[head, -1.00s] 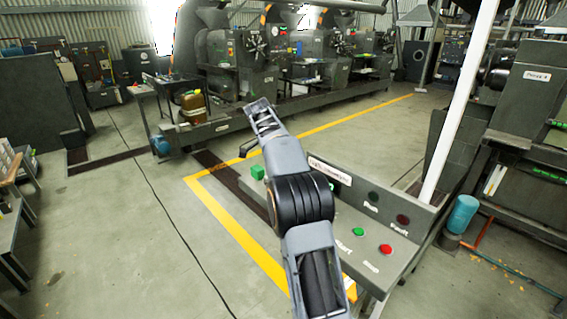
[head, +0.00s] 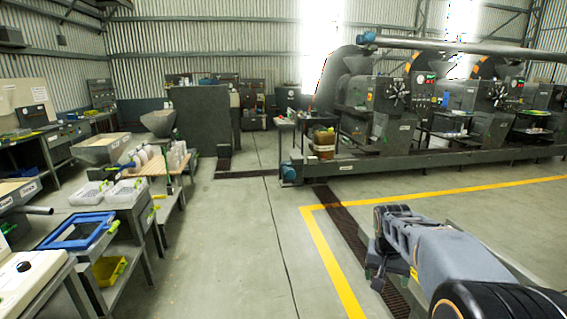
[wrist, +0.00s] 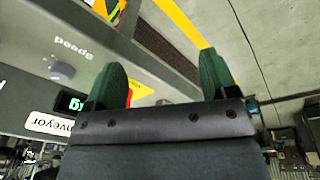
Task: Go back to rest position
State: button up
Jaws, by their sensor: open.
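My gripper (wrist: 162,78) is open in the wrist view, with its two green fingers apart and nothing between them. In the head view my arm reaches in from the lower right, and its dark end is near the yellow floor line; the fingers are hard to make out there. In the wrist view a grey control panel (wrist: 110,45) lies to the left of and beyond the fingers. It carries a speed knob (wrist: 62,73), a small green-lit display (wrist: 70,102) and a white conveyor label (wrist: 50,123). I cannot tell whether a finger touches it.
Screw expeller machines (head: 375,105) stand in a row at the back right. Workbenches with trays, including a blue-framed one (head: 78,231), line the left. A brown container (head: 323,143) stands by the machines. The middle floor (head: 240,240) is clear, right of it runs a yellow line (head: 330,262).

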jog(key=s+a+n+t, duration=0.1)
jog(key=s+a+n, duration=0.1)
jog(key=s+a, duration=0.3)
jog(key=s+a+n+t+y, duration=0.1)
jog(key=s+a+n, duration=0.2)
jog(key=s, duration=0.8)
jog(key=shift+s+a+t+y, duration=0.3)
jog(key=shift+s+a, duration=0.05)
jog(key=shift+a, duration=0.6)
jog(key=shift+d+f, duration=0.1)
